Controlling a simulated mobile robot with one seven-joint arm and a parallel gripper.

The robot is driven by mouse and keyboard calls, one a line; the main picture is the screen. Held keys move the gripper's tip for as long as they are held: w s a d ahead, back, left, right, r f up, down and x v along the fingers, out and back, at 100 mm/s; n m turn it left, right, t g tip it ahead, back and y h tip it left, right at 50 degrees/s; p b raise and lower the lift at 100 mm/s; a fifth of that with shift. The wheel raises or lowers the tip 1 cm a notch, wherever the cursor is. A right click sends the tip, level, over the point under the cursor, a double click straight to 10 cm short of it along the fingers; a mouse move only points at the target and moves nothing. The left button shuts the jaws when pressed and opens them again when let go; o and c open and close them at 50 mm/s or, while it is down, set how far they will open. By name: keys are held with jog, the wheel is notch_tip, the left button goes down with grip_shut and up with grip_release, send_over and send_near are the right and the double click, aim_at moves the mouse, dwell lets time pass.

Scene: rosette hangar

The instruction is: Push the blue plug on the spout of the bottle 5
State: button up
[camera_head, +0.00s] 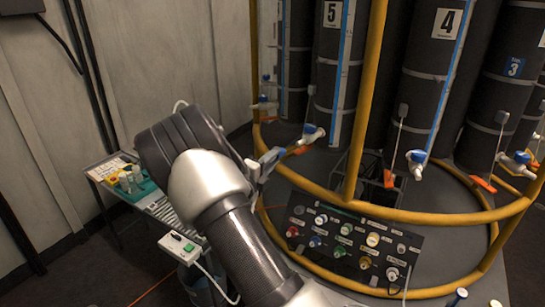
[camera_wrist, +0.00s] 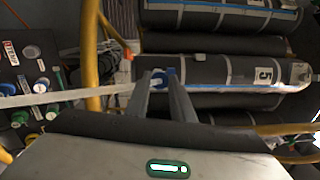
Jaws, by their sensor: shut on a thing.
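Bottle 5 (camera_head: 327,85) is a tall black cylinder with a white "5" label and a blue-edged strip; in the wrist view, bottle 5 (camera_wrist: 215,70) lies sideways. Its white and blue spout (camera_head: 312,133) sticks out low on its front. My gripper (camera_head: 273,156) is at the left of the spout, inside the yellow rail. It is shut on a small blue thing, likely the blue plug (camera_wrist: 158,73), which shows between the fingertips in the wrist view. The fingers hide part of it. I cannot tell whether it touches the spout.
A yellow rail (camera_head: 358,100) rings the bottles, with an upright right of the spout. Bottle 4 (camera_head: 430,70) and its spout stand to the right. A panel of coloured caps (camera_head: 345,245) is below the rail. A small table (camera_head: 110,165) with a green tray stands at the left.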

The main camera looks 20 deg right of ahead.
aim_at(284, 154)
dwell(0.3)
jog(key=shift+w+d+b, duration=0.4)
jog(key=shift+d, duration=0.5)
jog(key=shift+w+d+b, duration=0.35)
jog(key=shift+d, duration=0.5)
jog(key=shift+w+d+b, duration=0.4)
jog(key=shift+d, duration=0.5)
jog(key=shift+p, duration=0.95)
jog(key=shift+w+d, duration=0.15)
jog(key=shift+d, duration=0.35)
dwell(0.5)
jog(key=o, duration=1)
jog(key=shift+o, duration=0.2)
